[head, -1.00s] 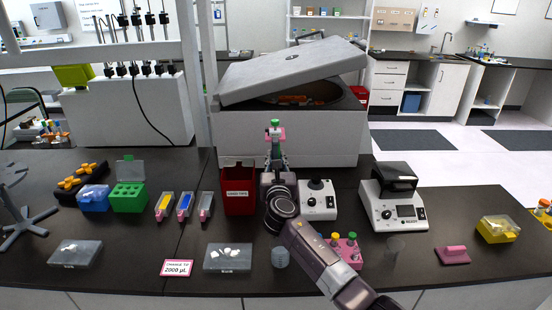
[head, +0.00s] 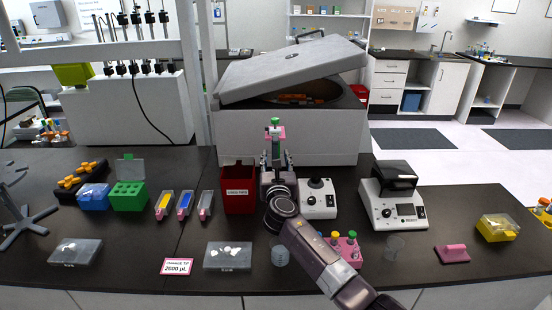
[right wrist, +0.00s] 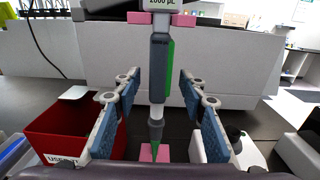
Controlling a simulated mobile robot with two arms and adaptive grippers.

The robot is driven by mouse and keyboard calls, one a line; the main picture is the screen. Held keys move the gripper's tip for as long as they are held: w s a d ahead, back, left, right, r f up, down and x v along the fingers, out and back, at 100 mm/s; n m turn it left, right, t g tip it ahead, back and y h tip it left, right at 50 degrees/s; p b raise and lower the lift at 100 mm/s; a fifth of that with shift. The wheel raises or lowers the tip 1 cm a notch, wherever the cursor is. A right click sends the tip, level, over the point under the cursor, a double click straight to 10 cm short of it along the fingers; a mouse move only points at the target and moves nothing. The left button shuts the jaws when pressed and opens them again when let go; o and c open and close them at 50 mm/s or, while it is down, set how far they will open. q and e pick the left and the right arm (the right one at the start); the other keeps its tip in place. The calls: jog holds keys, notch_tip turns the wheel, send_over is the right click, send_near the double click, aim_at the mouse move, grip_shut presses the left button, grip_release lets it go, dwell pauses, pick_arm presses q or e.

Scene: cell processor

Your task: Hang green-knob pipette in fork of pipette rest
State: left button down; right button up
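The green-knob pipette (head: 275,152) stands upright in front of the grey centrifuge, its green knob at the top. In the right wrist view the pipette (right wrist: 160,65) has a grey body with a green strip. Pink fork parts of the pipette rest (right wrist: 184,19) show on both sides of its upper body. A pink piece (right wrist: 147,153) shows low behind its tip. My right gripper (head: 275,162) is open, its blue-padded fingers (right wrist: 160,112) on either side of the pipette with visible gaps. My left gripper is not in view.
A red used-tips bin (head: 238,200) stands just left of my right gripper, and a white joystick device (head: 318,205) just right. The centrifuge (head: 300,135) is close behind. A pink holder (head: 346,250) with colored caps and a clear cup (head: 279,256) stand near my forearm.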

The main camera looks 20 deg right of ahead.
jog(key=v, duration=1.2)
dwell(0.4)
